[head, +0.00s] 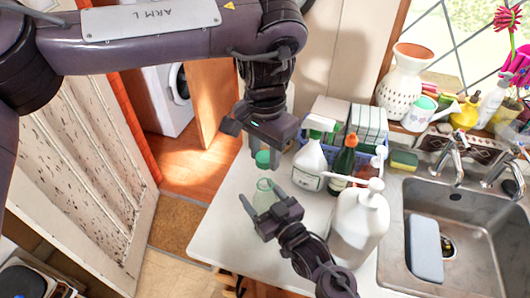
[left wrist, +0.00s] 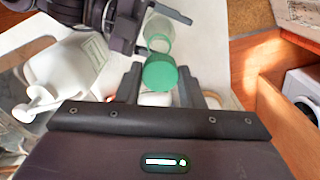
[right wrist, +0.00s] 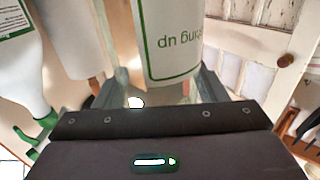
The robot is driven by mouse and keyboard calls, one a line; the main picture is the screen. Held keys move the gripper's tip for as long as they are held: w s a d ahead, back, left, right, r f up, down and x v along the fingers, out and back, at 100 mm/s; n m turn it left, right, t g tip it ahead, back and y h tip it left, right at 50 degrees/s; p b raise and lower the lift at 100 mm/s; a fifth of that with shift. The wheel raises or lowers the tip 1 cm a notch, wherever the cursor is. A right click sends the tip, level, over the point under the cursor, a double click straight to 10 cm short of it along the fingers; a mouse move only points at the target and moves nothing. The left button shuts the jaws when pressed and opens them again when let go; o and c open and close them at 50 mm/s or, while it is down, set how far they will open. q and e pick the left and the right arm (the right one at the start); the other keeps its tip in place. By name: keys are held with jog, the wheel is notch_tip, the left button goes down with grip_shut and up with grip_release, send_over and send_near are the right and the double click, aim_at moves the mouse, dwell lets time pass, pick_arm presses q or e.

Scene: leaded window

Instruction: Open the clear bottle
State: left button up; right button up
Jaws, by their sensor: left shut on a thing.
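The clear bottle (head: 264,192) stands near the counter's left edge, its lower part hidden by my right gripper. A green cap (head: 263,158) is in my left gripper (head: 262,148), above the bottle with a visible gap. In the left wrist view the cap (left wrist: 160,73) sits between the fingers, with the clear bottle (left wrist: 159,42) just beyond it. My right gripper (head: 263,206) is at the bottle with a finger on each side. In the right wrist view the labelled bottle (right wrist: 172,40) lies nearer the right finger, with a gap to the left finger.
The sink (head: 480,250) is further right. The counter (head: 222,215) is bare left of my right gripper.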

aim_at(265, 179)
jog(key=shift+o, duration=1.2)
pick_arm(q)
notch_tip(265, 179, down, 4)
jog(key=b, duration=0.4)
jog(key=shift+f, duration=0.15)
jog(key=shift+s, duration=0.1)
pick_arm(e)
jog(key=v, duration=1.2)
